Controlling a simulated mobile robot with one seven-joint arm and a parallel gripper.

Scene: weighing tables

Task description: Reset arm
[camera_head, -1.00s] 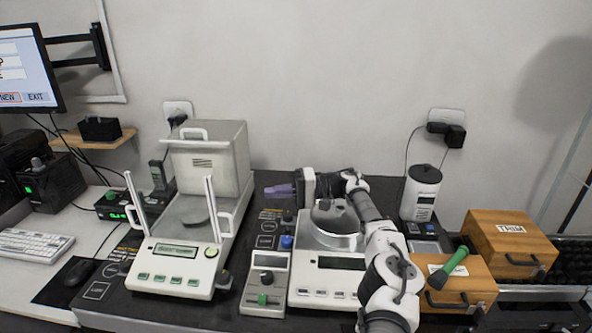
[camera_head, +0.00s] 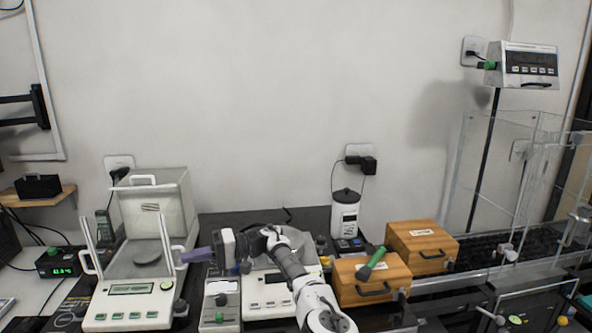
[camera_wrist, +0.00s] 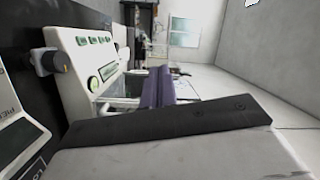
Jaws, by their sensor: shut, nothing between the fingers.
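My gripper (camera_head: 184,257) is at the left end of my arm, with its purple fingers pointing left. It is shut and empty. It is in front of the gap between the left balance (camera_head: 130,311) and the right-hand scale (camera_head: 272,305); I cannot tell whether it is clear of the left balance's side. My arm reaches across the right-hand scale and hides much of it. In the wrist view the purple fingers (camera_wrist: 157,88) lie together, with the left balance's front panel (camera_wrist: 88,62) to their left.
A small control unit (camera_head: 221,302) stands between the two scales. Two wooden boxes (camera_head: 371,292) (camera_head: 421,248) stand to the right, the nearer with a green-handled tool (camera_head: 372,263) on top. A white canister (camera_head: 344,216) stands behind. A clear-walled enclosure (camera_head: 510,170) is at far right.

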